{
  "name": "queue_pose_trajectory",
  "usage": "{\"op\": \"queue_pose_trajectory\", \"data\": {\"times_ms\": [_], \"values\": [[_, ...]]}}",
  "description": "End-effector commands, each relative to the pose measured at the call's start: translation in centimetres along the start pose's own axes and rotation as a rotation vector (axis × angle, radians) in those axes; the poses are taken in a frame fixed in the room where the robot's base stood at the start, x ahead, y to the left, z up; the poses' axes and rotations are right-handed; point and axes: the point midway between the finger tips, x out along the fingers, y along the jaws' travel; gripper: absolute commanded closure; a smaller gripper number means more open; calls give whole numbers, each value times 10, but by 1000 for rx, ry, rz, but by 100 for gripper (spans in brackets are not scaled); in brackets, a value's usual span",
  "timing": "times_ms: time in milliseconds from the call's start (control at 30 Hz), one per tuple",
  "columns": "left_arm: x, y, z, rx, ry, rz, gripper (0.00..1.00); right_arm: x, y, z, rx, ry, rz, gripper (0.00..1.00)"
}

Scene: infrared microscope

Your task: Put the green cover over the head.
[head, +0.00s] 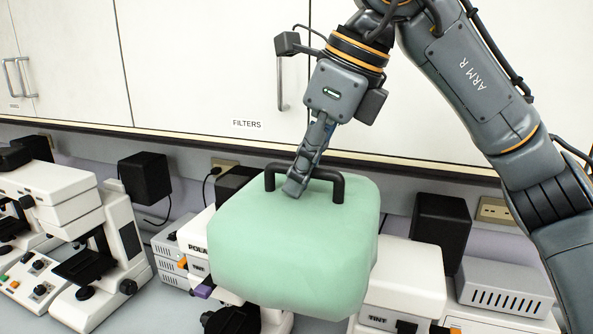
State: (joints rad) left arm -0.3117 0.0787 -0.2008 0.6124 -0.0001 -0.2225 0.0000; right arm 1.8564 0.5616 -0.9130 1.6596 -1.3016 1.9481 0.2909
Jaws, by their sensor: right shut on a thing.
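The green cover (290,245) is a pale green, box-like shell with a black handle (338,184) on top. My right gripper (296,186) comes down from above and is shut on the handle. The cover hangs in front of and over a white microscope (272,322), hiding most of its head; only lower parts show beneath. I cannot tell whether the cover touches the head. My left gripper is not in view.
Another white microscope (75,215) stands at the left. A white unit marked TINT (405,285) and a grey vented box (505,285) stand at the right. White wall cabinets (210,60) run behind my right arm.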

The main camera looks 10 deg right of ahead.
Motion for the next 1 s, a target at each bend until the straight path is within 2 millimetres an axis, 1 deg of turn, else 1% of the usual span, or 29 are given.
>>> {"op": "queue_pose_trajectory", "data": {"times_ms": [67, 167, 267, 433, 500, 633, 667, 700, 833, 1000], "values": [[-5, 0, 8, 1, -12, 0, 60, -2, -11, 1, 5, 0, 2, 100], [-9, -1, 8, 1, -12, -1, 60, -1, -23, 1, 5, 0, 2, 100], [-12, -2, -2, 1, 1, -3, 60, -2, -35, 1, 5, 0, 1, 100], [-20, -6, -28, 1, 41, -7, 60, -2, -56, 0, 4, 1, 1, 100], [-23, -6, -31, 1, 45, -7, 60, -2, -64, 1, 5, 0, 1, 100], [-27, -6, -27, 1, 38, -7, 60, -1, -79, 0, 4, 1, 1, 100], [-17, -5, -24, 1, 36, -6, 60, 10, -77, -4, 1, 2, 1, 100], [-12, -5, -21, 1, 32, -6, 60, 16, -77, -7, 0, 1, 1, 100], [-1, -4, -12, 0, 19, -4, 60, 30, -77, -13, 1, 0, 0, 100], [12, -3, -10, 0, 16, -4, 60, 48, -77, -20, 2, 3, 0, 100]]}}
